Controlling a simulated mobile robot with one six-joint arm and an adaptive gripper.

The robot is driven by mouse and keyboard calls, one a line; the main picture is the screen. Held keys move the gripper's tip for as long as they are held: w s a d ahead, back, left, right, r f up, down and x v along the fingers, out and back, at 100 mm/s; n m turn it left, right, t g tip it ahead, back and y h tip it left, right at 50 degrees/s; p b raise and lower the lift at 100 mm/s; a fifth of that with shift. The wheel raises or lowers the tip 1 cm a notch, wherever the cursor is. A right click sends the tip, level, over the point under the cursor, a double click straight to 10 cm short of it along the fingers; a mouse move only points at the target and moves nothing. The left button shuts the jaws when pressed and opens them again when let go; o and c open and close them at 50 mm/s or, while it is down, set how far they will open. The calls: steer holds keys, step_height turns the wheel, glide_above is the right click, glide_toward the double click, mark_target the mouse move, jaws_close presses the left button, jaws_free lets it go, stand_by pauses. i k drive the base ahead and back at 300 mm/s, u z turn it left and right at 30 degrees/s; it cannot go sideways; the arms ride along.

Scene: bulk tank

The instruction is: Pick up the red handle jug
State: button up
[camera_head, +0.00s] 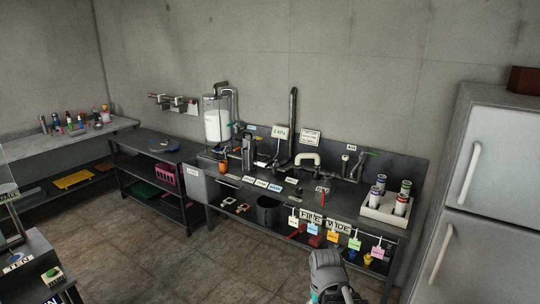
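No jug with a red handle can be made out for certain. A small red item (297,231) and a red block-like item (315,241) show under the front edge of the dark workbench (345,208), among hanging tags. They are too small to tell whether either is a jug handle. An orange cup-like item (222,167) sits at the bench's left part. The grey end part of my arm, with a teal band, shows at the bottom edge, in front of the bench and apart from it. My gripper's fingers cannot be made out there.
A white tray (375,212) with several canisters stands at the bench's right end. A fridge (495,165) stands on the right. A dark bin (268,211) is under the bench. Dark shelving (150,148) stands further left. The tiled floor (170,250) is clear at centre left.

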mark_target(322, 190)
steer(key=u, duration=0.25)
steer(key=i, duration=1.6)
steer(key=u, duration=0.25)
